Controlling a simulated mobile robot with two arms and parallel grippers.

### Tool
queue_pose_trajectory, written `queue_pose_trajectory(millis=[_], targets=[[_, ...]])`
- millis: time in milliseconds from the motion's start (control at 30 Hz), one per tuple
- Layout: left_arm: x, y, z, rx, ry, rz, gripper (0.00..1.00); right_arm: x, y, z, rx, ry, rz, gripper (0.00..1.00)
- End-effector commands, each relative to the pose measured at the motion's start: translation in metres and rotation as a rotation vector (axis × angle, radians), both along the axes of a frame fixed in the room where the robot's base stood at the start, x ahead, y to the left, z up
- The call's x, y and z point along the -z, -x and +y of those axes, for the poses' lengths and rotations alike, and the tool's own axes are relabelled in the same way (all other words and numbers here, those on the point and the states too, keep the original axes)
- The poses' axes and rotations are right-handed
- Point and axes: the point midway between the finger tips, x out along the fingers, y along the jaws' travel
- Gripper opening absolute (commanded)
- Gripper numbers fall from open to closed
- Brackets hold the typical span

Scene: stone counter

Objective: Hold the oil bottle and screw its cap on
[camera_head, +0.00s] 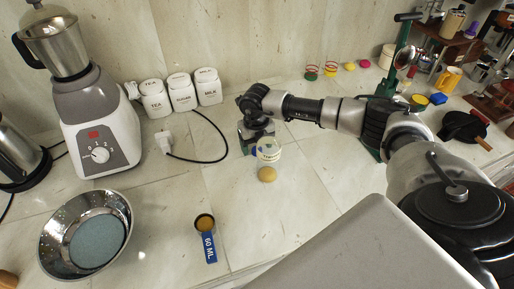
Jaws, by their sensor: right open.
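A small whitish bottle with a printed label (268,150), which I take for the oil bottle, stands on the counter near the middle. A round yellow-tan piece (267,174) shows just in front of its base; I cannot tell whether it is the cap. My right gripper (254,145) is open, pointing down right behind and to the left of the bottle. The bottle hides part of the fingers, and I cannot tell whether they touch it. My left gripper is not in view.
A blender (101,127), a steel bowl (60,228) and a blue 60 ML measuring scoop (208,246) are at the left. White canisters (182,93) and a plug with black cord (165,141) stand behind. A green stand (388,80) is at the back right. Counter around the bottle is mostly clear.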

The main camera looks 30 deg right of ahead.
Motion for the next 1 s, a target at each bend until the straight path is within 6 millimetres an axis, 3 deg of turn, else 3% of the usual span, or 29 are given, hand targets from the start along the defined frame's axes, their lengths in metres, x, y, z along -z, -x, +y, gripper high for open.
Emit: queue_pose_trajectory(millis=[433, 767, 1000], targets=[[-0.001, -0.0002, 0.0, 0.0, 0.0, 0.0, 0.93, 0.0083, 0.0003, 0.0001, -0.001, 0.0, 0.0, 0.67], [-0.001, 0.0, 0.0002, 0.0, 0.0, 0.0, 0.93, 0.008, 0.0003, 0.0001, -0.001, 0.0, 0.0, 0.16], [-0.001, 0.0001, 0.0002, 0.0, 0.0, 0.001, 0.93, 0.008, 0.0002, -0.0001, -0.001, 0.0, 0.0, 0.15]])
